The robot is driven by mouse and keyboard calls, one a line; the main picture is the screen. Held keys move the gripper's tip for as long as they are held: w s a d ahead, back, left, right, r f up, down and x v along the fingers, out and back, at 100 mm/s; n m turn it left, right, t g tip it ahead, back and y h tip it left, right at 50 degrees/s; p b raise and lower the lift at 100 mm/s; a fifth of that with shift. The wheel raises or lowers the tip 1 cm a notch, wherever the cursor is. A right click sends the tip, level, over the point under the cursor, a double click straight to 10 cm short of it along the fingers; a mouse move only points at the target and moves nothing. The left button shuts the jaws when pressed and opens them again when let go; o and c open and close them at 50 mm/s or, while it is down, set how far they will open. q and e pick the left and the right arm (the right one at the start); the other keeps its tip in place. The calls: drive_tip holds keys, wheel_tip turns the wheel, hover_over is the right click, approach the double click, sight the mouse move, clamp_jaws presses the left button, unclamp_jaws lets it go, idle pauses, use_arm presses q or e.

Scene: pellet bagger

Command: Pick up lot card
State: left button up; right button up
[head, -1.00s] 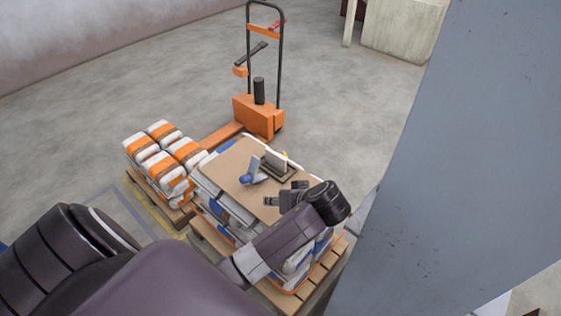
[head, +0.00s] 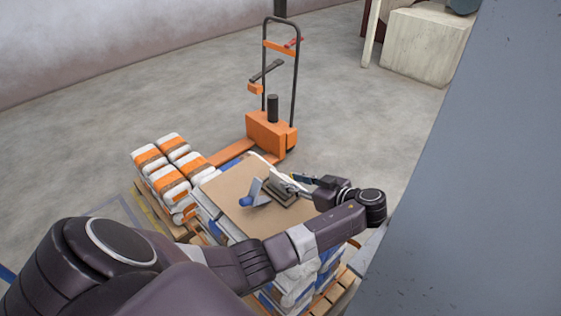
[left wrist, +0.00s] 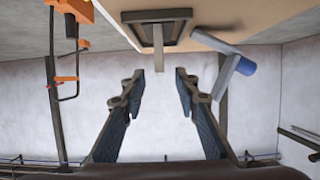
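The lot card seems to be the pale upright plate (left wrist: 159,60) in a dark holder (left wrist: 172,44), seen nearly edge-on in the left wrist view. The holder (head: 284,198) also shows in the head view, on a brown sheet (head: 232,188) topping a stack of bags; there my gripper partly hides the card. My left gripper (head: 303,183) is just right of the holder. In the left wrist view its fingers (left wrist: 155,84) are apart and empty, with the card just beyond the tips, between them. Contact does not show. My right gripper is out of view.
Orange-and-white bags (head: 170,172) are stacked to the left. An orange pallet truck (head: 270,132) stands behind. A large grey surface (head: 470,170) fills the right side.

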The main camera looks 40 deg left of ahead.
sight(284, 178)
use_arm(q)
drive_tip(key=p+x, duration=0.1)
drive_tip(key=x, duration=0.6)
drive_tip(key=shift+a+r, duration=0.1)
drive_tip(key=shift+a, duration=0.1)
clamp_jaws()
